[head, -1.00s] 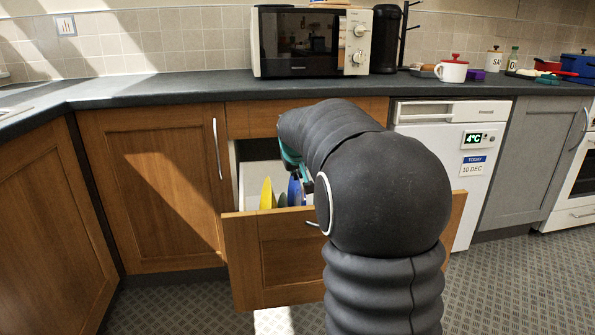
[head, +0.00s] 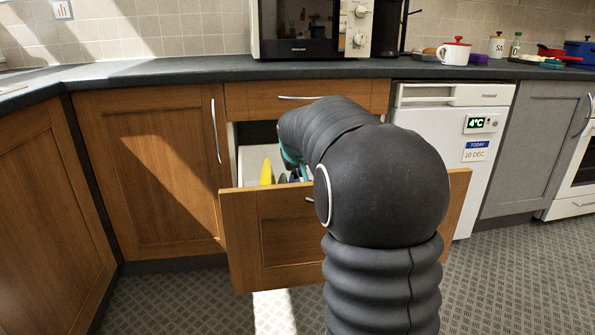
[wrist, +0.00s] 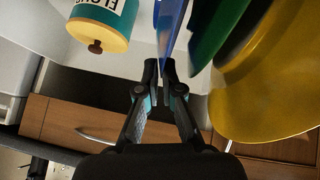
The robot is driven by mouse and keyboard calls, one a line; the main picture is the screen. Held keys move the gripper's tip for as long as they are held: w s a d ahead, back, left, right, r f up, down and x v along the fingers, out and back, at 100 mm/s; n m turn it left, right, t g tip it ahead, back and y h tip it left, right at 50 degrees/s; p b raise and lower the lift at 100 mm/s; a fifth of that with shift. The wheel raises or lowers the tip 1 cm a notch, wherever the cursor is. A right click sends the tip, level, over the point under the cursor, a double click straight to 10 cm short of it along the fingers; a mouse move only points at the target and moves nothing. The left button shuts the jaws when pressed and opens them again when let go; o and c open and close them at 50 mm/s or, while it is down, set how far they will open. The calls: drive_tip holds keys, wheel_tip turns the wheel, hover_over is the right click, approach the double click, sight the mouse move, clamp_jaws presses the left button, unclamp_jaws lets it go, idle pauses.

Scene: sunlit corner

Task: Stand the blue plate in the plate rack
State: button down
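The blue plate (wrist: 170,25) is nearly edge-on at the top middle of the wrist view, with its near edge between my fingertips. My gripper (wrist: 160,72) appears shut on that edge. In the head view, my gripper is down in the open drawer (head: 345,235), mostly behind my arm and the drawer front. A green plate (wrist: 210,30) and a yellow plate (wrist: 275,85) stand to the right of the blue one in the wrist view, with a dark plate between them. The rack itself cannot be made out.
A teal and yellow labelled canister (wrist: 98,25) is left of the blue plate in the wrist view. The drawer front stands out from the wooden cabinets. The counter (head: 190,72) runs above, with a microwave (head: 310,30). A white appliance (head: 445,150) stands right of the drawer.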

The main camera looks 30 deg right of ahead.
drive_tip(key=shift+r, duration=0.1)
drive_tip(key=c, duration=1.2)
unclamp_jaws()
drive_tip(key=shift+c, duration=0.2)
wheel_tip(320, 180, up, 10)
